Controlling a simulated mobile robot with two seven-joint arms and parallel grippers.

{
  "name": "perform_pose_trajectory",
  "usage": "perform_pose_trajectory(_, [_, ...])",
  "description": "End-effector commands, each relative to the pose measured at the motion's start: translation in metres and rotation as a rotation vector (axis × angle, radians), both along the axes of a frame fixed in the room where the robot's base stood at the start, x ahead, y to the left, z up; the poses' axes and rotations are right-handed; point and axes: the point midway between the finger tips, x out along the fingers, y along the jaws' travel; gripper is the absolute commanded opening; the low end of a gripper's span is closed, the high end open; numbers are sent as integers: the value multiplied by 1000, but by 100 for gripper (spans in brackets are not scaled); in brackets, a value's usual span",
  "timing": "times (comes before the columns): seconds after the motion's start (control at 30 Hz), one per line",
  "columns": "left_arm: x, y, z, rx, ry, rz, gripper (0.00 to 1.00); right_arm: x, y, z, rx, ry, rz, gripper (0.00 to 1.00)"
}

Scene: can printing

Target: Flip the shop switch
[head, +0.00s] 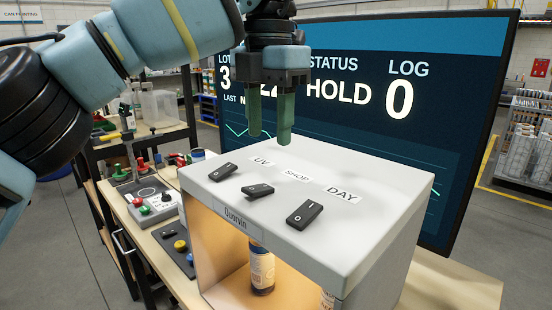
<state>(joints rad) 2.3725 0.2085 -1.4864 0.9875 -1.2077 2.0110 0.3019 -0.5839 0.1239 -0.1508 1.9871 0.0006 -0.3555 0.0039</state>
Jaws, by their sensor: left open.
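The shop switch (257,190) is the middle of three black rocker switches on top of a white box (370,172). The SHOP label (297,175) lies behind it on the box top. Which side of the rocker is pressed down is hard to tell. My left gripper (270,136) points down above the back of the box top, behind the switch and near the UV label. Its green fingers are apart with nothing between them, and it does not touch the switch. My right gripper is not in view.
The UV switch (223,172) is to the left and the DAY switch (304,214) to the right, both close by. A large screen (440,130) reading HOLD stands behind the box. Cans (262,270) stand in the lit box. A control panel (152,200) with buttons is at left.

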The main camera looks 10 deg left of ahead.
Motion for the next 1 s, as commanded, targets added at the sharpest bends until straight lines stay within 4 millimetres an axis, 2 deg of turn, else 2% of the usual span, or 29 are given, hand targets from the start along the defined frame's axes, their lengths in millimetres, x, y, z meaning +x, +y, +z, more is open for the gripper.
perform_pose_trajectory(0.2, [0, -2, -2, 1, 2, -5, 45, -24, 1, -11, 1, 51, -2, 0])
perform_pose_trajectory(0.3, [0, -2, -11, 1, 4, -5, 45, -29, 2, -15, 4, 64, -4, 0])
perform_pose_trajectory(0.7, [0, -1, -65, 0, 5, -5, 45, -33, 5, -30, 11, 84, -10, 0])
perform_pose_trajectory(1.0, [-1, -1, -79, 0, 0, -4, 45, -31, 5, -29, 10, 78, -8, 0])
